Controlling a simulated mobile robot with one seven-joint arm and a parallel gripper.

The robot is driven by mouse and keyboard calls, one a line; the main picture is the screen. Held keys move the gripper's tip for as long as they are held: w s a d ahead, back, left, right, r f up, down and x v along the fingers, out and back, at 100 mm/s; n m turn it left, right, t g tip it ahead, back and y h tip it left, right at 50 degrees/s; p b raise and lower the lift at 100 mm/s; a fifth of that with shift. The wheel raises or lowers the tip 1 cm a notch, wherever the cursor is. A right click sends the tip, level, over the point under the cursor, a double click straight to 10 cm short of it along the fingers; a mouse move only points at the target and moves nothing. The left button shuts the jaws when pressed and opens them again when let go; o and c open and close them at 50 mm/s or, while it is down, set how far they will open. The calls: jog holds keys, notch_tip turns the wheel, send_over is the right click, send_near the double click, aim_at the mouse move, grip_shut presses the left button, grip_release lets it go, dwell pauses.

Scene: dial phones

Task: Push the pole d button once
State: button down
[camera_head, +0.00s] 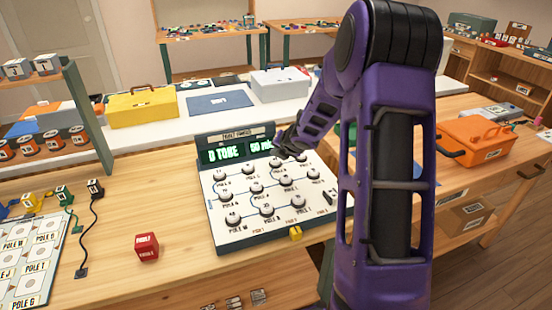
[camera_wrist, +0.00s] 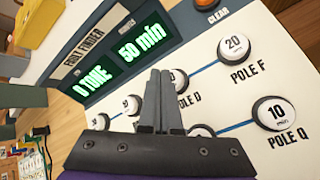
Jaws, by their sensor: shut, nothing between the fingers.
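The fault finder panel (camera_head: 270,215) is a white sloped board with several round buttons joined by blue lines. Its display (camera_head: 236,151) reads "D TONE" and "50 min"; the display also shows in the wrist view (camera_wrist: 115,60). In the wrist view, the pole D button (camera_wrist: 181,78) is white and round, partly hidden behind my fingers, its label just below right. My gripper (camera_wrist: 161,73) is shut and empty, its tips over the panel beside this button. I cannot tell whether they touch it. In the head view my gripper (camera_head: 287,147) is over the panel's upper part.
Neighbouring buttons pole F (camera_wrist: 234,46) and pole Q (camera_wrist: 273,114) lie to the right in the wrist view. An orange clear button (camera_wrist: 206,5) is at the top. A yellow toolbox (camera_head: 142,107) stands behind.

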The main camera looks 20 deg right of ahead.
aim_at(276, 162)
notch_tip(276, 162, up, 6)
jog(key=p, duration=0.5)
jog(key=shift+p, duration=0.3)
dwell(0.3)
